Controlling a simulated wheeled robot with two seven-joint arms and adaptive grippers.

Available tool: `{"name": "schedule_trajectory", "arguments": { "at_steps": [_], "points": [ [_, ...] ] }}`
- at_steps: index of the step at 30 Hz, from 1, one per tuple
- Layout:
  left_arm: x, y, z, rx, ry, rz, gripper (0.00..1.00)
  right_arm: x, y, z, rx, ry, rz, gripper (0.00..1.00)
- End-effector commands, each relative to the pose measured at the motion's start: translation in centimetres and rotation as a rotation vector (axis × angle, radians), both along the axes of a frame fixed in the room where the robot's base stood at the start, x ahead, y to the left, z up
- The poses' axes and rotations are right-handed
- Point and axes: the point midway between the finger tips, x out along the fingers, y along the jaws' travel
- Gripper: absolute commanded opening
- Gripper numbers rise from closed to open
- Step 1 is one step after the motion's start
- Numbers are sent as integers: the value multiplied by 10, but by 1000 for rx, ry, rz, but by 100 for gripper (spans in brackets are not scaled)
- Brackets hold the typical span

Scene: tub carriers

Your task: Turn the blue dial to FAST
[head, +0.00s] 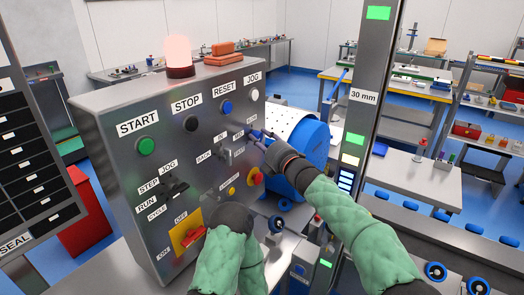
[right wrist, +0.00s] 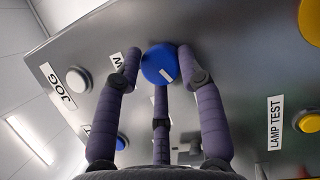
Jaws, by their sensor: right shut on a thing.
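The blue dial (right wrist: 158,62) is on the grey control panel, among the three purple fingers of my right gripper (right wrist: 160,75) in the right wrist view. Two fingertips press at its sides and the third lies below it. A short white mark on the dial slants near its lower right edge. In the head view my right gripper (head: 259,136) reaches the panel's right side and hides most of the dial. A label beside it shows only a W; I cannot read FAST. My left gripper (head: 232,218) is a dark shape before the lower panel; its fingers are hidden.
The panel (head: 105,140) carries a green START button (head: 146,146), a black STOP button (head: 190,123), a blue RESET button (head: 225,107) and a white JOG button (head: 254,95). A red-yellow emergency knob (head: 255,179) sits below my right gripper. A metal post (head: 365,110) stands right.

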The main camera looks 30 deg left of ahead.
Motion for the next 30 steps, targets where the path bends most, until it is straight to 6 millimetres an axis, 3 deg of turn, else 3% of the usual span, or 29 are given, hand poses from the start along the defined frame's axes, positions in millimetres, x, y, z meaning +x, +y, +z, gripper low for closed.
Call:
{"name": "schedule_trajectory", "arguments": {
  "at_steps": [1, 11, 26, 27, 29, 30],
  "points": [
    [0, 0, -9, 0, 0, 0, 0, -5, 6, -15, -14, -10, 12, 6],
    [0, 0, -25, 0, 0, 0, 0, -5, 7, -16, -23, -88, 13, 6],
    [0, 0, -27, 0, 0, 0, 0, -5, 7, -16, -25, -102, 13, 6],
    [0, 0, -27, 0, 0, 0, 0, -5, 7, -16, -25, -102, 13, 44],
    [0, 0, -27, 0, 0, 0, 0, -5, 7, -16, -25, -101, 13, 60],
    [0, 0, -27, 0, 0, 0, 0, -4, 6, -15, -25, -101, 12, 60]
  ]
}}
